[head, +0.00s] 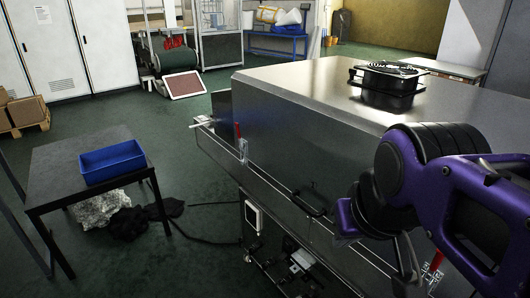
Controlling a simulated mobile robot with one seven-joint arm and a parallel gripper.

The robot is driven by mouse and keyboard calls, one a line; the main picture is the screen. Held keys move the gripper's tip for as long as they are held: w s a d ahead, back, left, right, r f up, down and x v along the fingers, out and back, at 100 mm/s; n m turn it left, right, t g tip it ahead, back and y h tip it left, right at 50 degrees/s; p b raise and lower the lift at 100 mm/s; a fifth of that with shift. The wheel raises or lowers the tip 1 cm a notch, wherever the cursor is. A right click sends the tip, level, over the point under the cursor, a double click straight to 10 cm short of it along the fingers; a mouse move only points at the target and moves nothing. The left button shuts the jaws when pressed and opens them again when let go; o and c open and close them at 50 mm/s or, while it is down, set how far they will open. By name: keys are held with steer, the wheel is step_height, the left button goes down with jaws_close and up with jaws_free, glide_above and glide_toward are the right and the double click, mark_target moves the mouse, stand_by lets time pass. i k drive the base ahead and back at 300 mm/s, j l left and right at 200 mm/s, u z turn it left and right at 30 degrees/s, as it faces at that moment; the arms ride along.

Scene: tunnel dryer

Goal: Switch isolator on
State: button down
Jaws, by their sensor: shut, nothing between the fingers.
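The steel tunnel dryer (290,85) fills the middle and right of the head view. No part of it can be made out for certain as the isolator. A white-framed square panel (252,218) sits on its lower side, and small grey and white fittings (302,262) show below the side ledge, too small to read. My purple and black arm covers the right part of the dryer's near side. My gripper's fingers do not show in this view, so what they are near cannot be seen.
A black handle (308,203) juts from the dryer's side, and a black fan (388,85) stands on its top. A dark table (75,150) with a blue tray (112,163) stands at left. Cables (200,235) lie on the green floor between table and dryer.

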mark_target(284, 255)
steer(key=k, duration=0.4)
steer(key=k+z, duration=0.15)
steer(key=z, duration=0.3)
steer(key=k+z, duration=0.1)
steer(key=z, duration=3)
steer(key=k+j+z, duration=0.1)
steer(key=z, duration=1.05)
steer(key=k+j, duration=0.15)
steer(key=k, duration=0.35)
steer(key=k+j, duration=0.1)
steer(key=k, duration=0.4)
steer(key=k+j, duration=0.15)
steer(key=k, duration=0.35)
steer(key=k+j+u, duration=0.15)
steer(key=k+u, duration=0.35)
steer(key=k, duration=0.2)
